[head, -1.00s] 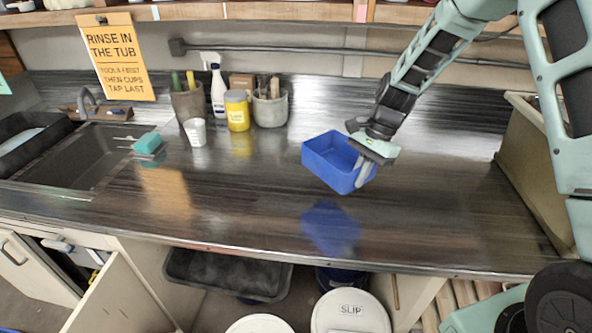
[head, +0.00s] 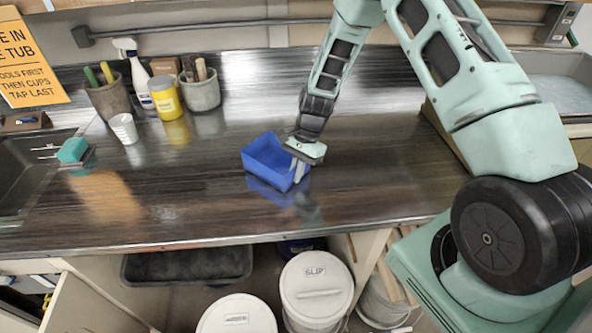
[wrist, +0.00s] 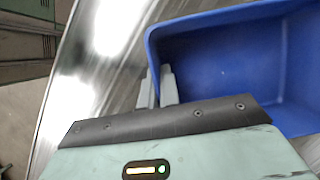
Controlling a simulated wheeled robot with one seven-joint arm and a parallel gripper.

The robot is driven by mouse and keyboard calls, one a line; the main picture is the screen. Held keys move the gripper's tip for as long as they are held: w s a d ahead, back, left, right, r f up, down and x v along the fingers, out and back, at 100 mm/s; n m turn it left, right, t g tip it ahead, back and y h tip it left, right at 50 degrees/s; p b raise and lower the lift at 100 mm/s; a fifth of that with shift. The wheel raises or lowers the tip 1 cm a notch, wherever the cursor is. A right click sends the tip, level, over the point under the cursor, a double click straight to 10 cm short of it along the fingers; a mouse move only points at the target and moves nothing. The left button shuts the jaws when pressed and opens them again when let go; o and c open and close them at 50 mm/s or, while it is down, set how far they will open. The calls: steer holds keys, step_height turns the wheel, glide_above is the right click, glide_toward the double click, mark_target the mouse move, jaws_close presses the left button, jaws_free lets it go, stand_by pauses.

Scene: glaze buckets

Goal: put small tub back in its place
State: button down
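The small blue tub (head: 262,160) is upright over the middle of the dark, shiny counter (head: 180,215). Its reflection lies close beneath it, so it is at or just above the surface; I cannot tell if it touches. My gripper (head: 298,170) is at the tub's right wall, fingers pointing down. In the wrist view, the fingers (wrist: 158,88) are on either side of the tub's wall (wrist: 152,45), close together, one outside and one inside. The visible part of the tub's inside (wrist: 235,65) is empty.
A white cup (head: 124,128), a yellow jar (head: 165,98) and tool pots (head: 200,90) stand at the back left. A sink (head: 25,165) and sponge (head: 73,151) are at left. Lidded buckets (head: 316,285) are below.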

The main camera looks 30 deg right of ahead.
steer(key=shift+f, duration=0.1)
steer(key=c, duration=2)
jaws_free()
steer(key=o, duration=0.4)
steer(key=shift+c, duration=0.2)
